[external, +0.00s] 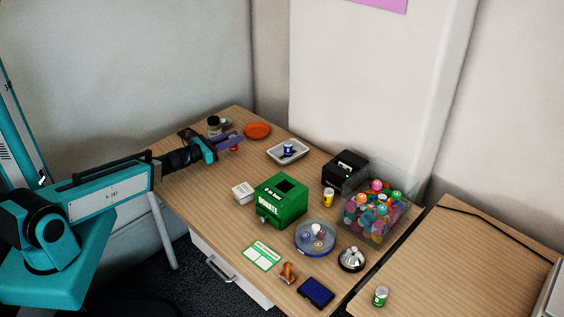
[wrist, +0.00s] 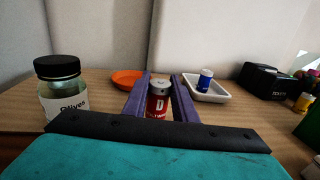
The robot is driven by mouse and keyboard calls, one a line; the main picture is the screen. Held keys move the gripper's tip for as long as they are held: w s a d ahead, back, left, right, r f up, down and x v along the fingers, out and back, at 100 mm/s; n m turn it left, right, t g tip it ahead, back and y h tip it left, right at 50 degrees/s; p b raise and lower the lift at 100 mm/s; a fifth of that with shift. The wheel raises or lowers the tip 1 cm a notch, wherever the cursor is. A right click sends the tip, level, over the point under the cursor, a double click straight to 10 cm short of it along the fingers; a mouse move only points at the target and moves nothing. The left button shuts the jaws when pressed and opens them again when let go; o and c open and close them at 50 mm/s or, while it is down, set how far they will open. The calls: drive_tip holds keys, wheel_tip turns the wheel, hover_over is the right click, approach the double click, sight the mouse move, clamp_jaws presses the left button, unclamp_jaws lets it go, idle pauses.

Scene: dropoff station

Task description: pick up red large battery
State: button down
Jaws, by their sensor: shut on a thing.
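The red large battery (wrist: 158,101) is a red cylinder with a pale top and white lettering, upright between the two purple fingers of my gripper (wrist: 160,97) in the wrist view. The fingers are shut on it. In the external view my gripper (external: 234,141) is low over the far left part of the table, and a small red bit of the battery (external: 234,149) shows below the fingers. Whether its base touches the table is not clear.
An olives jar (wrist: 62,92) stands close on the left. An orange plate (external: 257,130) and a white tray (external: 280,157) with a blue battery (external: 288,149) lie beyond. The green donation box (external: 281,201), a black printer (external: 345,169) and a clear bin of balls (external: 375,213) stand to the right.

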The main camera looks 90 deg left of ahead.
drive_tip(key=shift+d+r, duration=0.1)
drive_tip(key=shift+r, duration=0.7)
drive_tip(key=shift+s+d+r+p, duration=0.1)
drive_tip(key=shift+s+d+p, duration=0.45)
drive_tip(key=shift+s+d, duration=0.45)
drive_tip(key=shift+d+r+p, duration=0.1)
drive_tip(key=shift+p, duration=0.65)
drive_tip(key=d+p, duration=0.1)
drive_tip(key=p, duration=0.2)
drive_tip(key=s+p, duration=0.1)
drive_tip(key=p, duration=0.1)
drive_tip(key=shift+s+d+r+p, duration=0.15)
drive_tip(key=shift+s+d+p, duration=0.05)
drive_tip(key=shift+d+p, duration=0.2)
drive_tip(key=s+d+p, duration=0.6)
drive_tip(key=d+p, duration=0.2)
drive_tip(key=p, duration=0.5)
drive_tip(key=shift+s+d+r, duration=0.15)
drive_tip(key=shift+s+r, duration=0.15)
